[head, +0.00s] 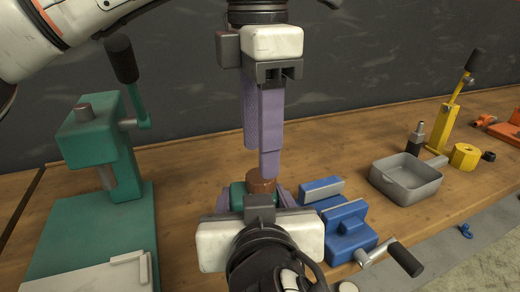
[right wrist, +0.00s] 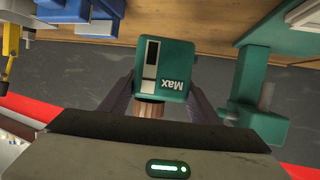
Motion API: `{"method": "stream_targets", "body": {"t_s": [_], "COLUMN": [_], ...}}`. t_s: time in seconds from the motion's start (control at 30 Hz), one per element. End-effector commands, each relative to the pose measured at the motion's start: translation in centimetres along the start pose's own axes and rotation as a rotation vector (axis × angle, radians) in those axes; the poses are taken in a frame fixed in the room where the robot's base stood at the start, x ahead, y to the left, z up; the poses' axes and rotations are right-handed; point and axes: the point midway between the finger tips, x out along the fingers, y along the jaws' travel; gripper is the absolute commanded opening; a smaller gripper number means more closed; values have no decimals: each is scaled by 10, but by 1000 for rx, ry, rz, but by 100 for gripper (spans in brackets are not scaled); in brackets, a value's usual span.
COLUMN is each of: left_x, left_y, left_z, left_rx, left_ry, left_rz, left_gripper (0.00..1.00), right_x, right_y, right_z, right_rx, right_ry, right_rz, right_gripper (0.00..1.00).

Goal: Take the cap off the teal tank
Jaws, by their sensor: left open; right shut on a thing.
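The teal tank (head: 237,196) stands between the fingers of my right gripper (head: 258,200), which is shut on it in the head view. The tank and its "Max" label also show in the right wrist view (right wrist: 175,62). Its brown cap (head: 262,182) is on top, also visible in the right wrist view (right wrist: 151,109). My left gripper (head: 261,160) is open and points down just above the cap. Its nearer purple finger overlaps the cap in the picture; I cannot tell whether it touches. My right gripper hides most of the tank in the head view.
A teal press (head: 105,150) stands at the left of the wooden bench (head: 190,165). A blue vise (head: 345,228) with a crank is close on the right. A grey tray (head: 405,185), a yellow lever tool (head: 440,125) and a yellow roll (head: 464,156) lie farther right.

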Motion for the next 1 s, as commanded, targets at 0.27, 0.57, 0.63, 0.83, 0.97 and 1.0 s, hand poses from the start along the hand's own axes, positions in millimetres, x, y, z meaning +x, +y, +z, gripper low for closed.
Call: {"method": "stream_targets", "body": {"t_s": [0.27,0.57,0.63,0.83,0.97,1.0], "left_x": [-22,-22,-12,20,35,38], "left_y": [-1,1,1,1,1,1], "left_z": [1,1,0,1,1,1], "left_rx": [216,342,342,340,338,338], "left_ry": [13,2,3,1,1,0], "left_rz": [3,1,0,0,0,0], "left_gripper": [49,49,49,49,49,49], "right_x": [0,0,0,0,0,0], "right_y": [0,0,0,0,0,0], "right_z": [-1,-1,-1,-1,-1,-1], "right_rx": [1,1,1,1,1,1], "right_ry": [3,3,3,3,3,3], "right_rz": [-1,-1,-1,-1,-1,-1], "right_gripper": [0,0,0,0,0,0]}}
